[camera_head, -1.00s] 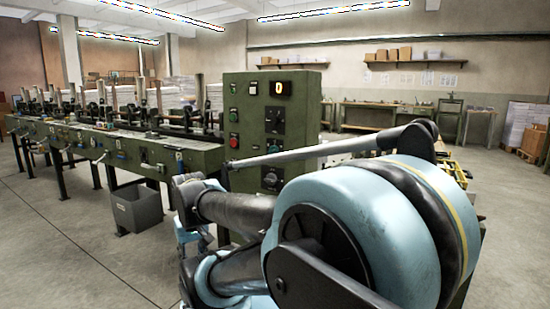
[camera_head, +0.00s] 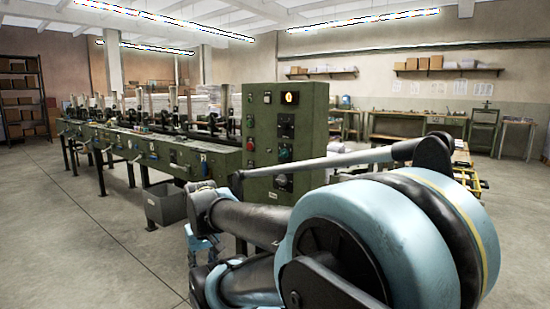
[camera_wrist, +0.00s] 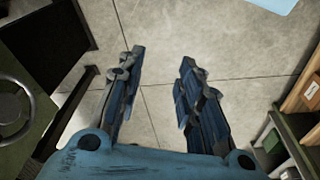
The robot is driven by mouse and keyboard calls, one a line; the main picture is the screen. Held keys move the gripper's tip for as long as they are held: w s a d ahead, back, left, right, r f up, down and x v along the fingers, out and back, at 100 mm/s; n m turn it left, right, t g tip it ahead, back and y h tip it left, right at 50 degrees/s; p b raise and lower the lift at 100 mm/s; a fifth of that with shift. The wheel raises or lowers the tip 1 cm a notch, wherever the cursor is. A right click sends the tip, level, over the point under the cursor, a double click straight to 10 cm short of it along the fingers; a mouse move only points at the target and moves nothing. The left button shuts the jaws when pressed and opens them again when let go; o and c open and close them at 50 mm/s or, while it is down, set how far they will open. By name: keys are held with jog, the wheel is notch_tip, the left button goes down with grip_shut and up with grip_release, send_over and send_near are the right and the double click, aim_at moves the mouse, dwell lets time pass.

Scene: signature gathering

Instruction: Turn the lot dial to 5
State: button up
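A green control cabinet (camera_head: 261,130) stands near the middle of the head view, at the near end of a long machine. Labels and dial settings are too small to read, so I cannot tell which is the lot dial. My gripper (camera_wrist: 161,62) is open and empty in the wrist view, its two blue fingers apart over bare floor. It is apart from the cabinet's dials.
The long green machine (camera_head: 170,150) runs back to the left. A grey bin (camera_head: 165,204) stands on the floor beside it. The floor at the left front is clear. Workbenches line the back wall. The wrist view shows a round handwheel (camera_wrist: 12,108) at left and wooden shelving at right.

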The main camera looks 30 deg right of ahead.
jog(key=o, duration=0.4)
jog(key=shift+s+r, duration=0.1)
jog(key=shift+s, duration=0.05)
jog(key=shift+o, duration=0.2)
jog(key=w+d+r+m+h, duration=0.2)
jog(key=w+d+r+h, duration=0.1)
jog(key=d, duration=0.5)
jog(key=shift+w+d+t+h, duration=0.2)
jog(key=shift+w+t+h, duration=0.2)
jog(key=shift+h, duration=0.1)
jog(key=m+t+h, duration=0.4)
jog(key=m+h, duration=0.2)
jog(key=h, duration=0.7)
send_near(281, 154)
jog(key=shift+x, duration=4.25)
jog(key=shift+c, duration=0.3)
jog(key=c, duration=1)
